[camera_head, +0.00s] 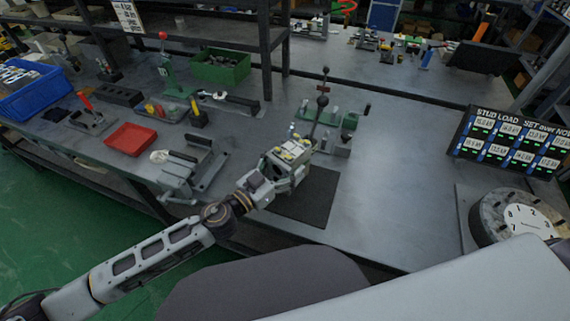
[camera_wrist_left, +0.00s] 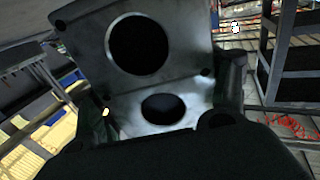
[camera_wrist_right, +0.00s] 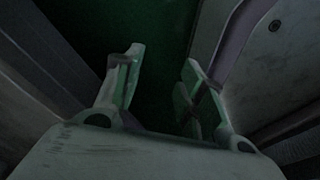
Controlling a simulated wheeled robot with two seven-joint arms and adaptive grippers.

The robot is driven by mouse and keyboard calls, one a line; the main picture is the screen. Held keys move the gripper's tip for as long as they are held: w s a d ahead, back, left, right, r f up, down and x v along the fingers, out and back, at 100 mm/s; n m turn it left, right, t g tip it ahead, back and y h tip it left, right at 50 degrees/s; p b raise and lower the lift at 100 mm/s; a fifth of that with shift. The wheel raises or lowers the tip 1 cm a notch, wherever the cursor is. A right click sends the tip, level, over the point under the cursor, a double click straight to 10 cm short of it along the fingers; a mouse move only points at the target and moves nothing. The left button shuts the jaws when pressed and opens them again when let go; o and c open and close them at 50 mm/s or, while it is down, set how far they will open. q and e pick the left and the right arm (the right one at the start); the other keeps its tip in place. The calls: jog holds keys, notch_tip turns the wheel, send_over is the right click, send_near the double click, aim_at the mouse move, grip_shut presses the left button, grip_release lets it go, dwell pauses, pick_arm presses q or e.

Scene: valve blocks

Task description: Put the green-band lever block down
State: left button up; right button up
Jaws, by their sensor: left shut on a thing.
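My left gripper (camera_head: 276,171) is shut on the lever block (camera_head: 291,152), a metal block with yellowish patches on top. It holds the block over the far part of a dark mat (camera_head: 312,200) on the bench. In the left wrist view the block (camera_wrist_left: 180,84) fills the middle, a grey face with two round dark openings. A dark upright lever (camera_head: 321,100) shows just behind the block; I cannot tell whether it belongs to it. I cannot make out a green band or whether the block touches the mat. My right gripper (camera_wrist_right: 163,62) is open and empty.
A green vise-like fixture (camera_head: 345,122) stands close behind the block. A clamp fixture (camera_head: 193,168) and a red tray (camera_head: 130,139) lie to the left. A round dial (camera_head: 515,218) and a stud load board (camera_head: 510,142) stand right. The bench between is clear.

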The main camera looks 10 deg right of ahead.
pick_arm(q)
jog(key=shift+r, duration=0.3)
jog(key=shift+f, duration=0.5)
jog(key=shift+f+b, duration=0.35)
jog(key=shift+b, duration=0.05)
notch_tip(320, 180, down, 2)
jog(key=shift+b, duration=0.5)
jog(key=shift+f, duration=0.25)
jog(key=o, duration=1.8)
jog(key=shift+f, duration=0.3)
jog(key=shift+c, duration=0.2)
jog(key=o, duration=0.3)
jog(key=shift+o, duration=0.2)
pick_arm(e)
jog(key=shift+t, duration=0.3)
jog(key=w, duration=0.1)
jog(key=w+a, duration=0.1)
jog(key=w, duration=0.1)
jog(key=w+a, duration=0.1)
jog(key=w, duration=0.1)
jog(key=shift+w+r, duration=0.1)
jog(key=shift+r, duration=0.05)
pick_arm(q)
jog(key=shift+r, duration=0.15)
